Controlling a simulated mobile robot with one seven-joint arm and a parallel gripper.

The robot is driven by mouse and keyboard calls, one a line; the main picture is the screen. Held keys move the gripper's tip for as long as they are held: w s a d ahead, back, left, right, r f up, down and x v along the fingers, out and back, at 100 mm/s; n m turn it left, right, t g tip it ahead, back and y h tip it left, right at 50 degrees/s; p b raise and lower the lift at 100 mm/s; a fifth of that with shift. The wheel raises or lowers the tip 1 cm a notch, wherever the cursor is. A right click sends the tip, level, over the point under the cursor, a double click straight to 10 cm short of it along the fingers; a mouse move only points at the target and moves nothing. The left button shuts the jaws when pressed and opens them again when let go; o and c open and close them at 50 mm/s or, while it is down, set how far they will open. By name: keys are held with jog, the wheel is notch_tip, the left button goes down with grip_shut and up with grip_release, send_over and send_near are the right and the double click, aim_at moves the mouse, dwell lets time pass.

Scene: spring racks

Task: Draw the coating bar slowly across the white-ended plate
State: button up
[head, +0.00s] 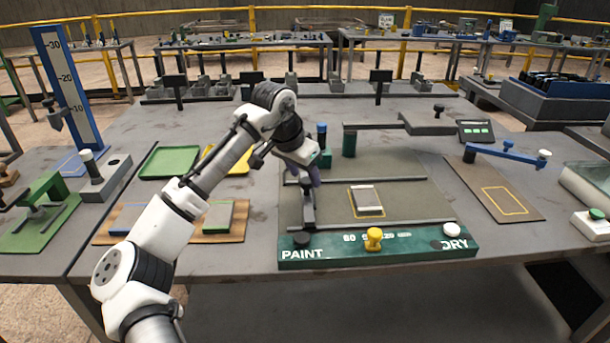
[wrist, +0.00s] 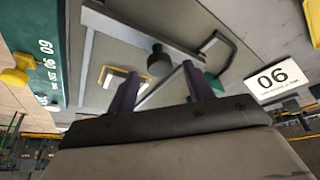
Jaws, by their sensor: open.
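In the wrist view the bar (wrist: 115,22) carries a black knob (wrist: 158,62). The white-ended plate (head: 368,200) is a small grey plate in a yellow outline, right of the bar and between the rails; it also shows in the wrist view (wrist: 117,78). My gripper (head: 306,179) is open, its purple fingers above the bar. In the wrist view the knob appears between the fingertips (wrist: 160,70); I cannot tell whether they touch it.
A green panel (head: 335,254) with PAINT and DRY buttons and a yellow knob (head: 373,238) runs along the front. A blue-handled tool (head: 506,154) is at right. A green tray (head: 169,162) lies at left.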

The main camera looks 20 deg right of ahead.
jog(key=shift+x, duration=0.8)
grip_shut()
